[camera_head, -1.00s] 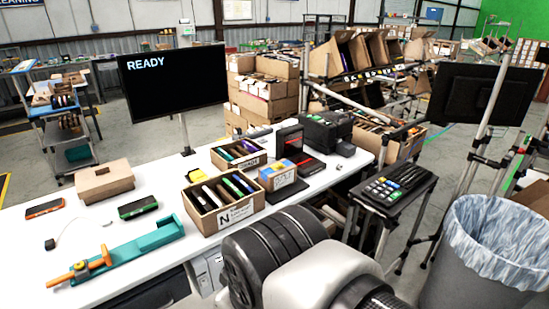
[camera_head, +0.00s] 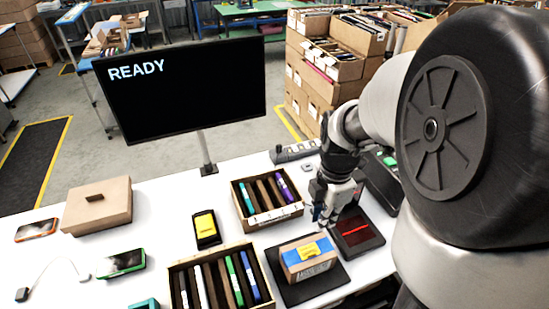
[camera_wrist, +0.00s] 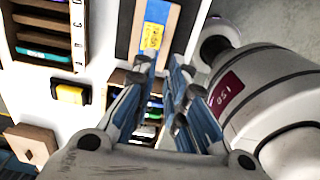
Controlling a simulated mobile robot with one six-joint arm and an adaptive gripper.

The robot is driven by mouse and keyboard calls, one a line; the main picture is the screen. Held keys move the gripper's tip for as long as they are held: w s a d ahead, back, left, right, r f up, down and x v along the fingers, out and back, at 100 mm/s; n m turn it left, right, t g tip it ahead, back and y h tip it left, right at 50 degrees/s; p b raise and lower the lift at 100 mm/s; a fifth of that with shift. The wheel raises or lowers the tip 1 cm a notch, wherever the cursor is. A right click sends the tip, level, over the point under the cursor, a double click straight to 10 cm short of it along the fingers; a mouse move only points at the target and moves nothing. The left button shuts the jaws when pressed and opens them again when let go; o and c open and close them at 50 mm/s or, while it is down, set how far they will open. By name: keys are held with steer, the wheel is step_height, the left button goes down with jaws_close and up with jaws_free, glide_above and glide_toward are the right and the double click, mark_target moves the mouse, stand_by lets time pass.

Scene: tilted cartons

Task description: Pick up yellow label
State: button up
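A yellow label (camera_head: 308,250) lies on top of a small cardboard box (camera_head: 309,268) with a blue band, which sits on a black pad (camera_head: 333,277). In the wrist view the yellow label (camera_wrist: 153,36) shows above my fingers, with a blue strip beside it. My gripper (camera_head: 325,214) is over the table, behind the box and beside the red-lit black device. In the wrist view my gripper (camera_wrist: 163,72) has its blue fingers spread, with nothing seen between the tips. A separate yellow-topped block (camera_head: 205,225) stands left of the box.
Open cartons of upright items (camera_head: 267,200) stand behind and at front left (camera_head: 177,290). The red-lit device (camera_head: 357,233) is close to my gripper's right. A black monitor (camera_head: 182,85) reading READY rises behind. White table is bare around the phone (camera_head: 121,263).

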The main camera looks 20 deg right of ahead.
steer(key=b, duration=0.3)
glide_above(312, 254)
steer(key=f, duration=1)
steer(key=shift+s+d+f, duration=0.15)
steer(key=shift+s+f, duration=0.1)
steer(key=shift+s, duration=0.05)
steer(key=shift+w+f+b, duration=0.2)
steer(key=shift+f+b, duration=0.45)
steer(key=shift+f, duration=0.95)
steer(key=shift+w+f+b, duration=0.15)
steer(key=shift+f+b, duration=0.5)
steer(key=shift+f, duration=0.9)
steer(key=shift+c, duration=0.4)
jaws_close()
steer(key=shift+r, duration=0.2)
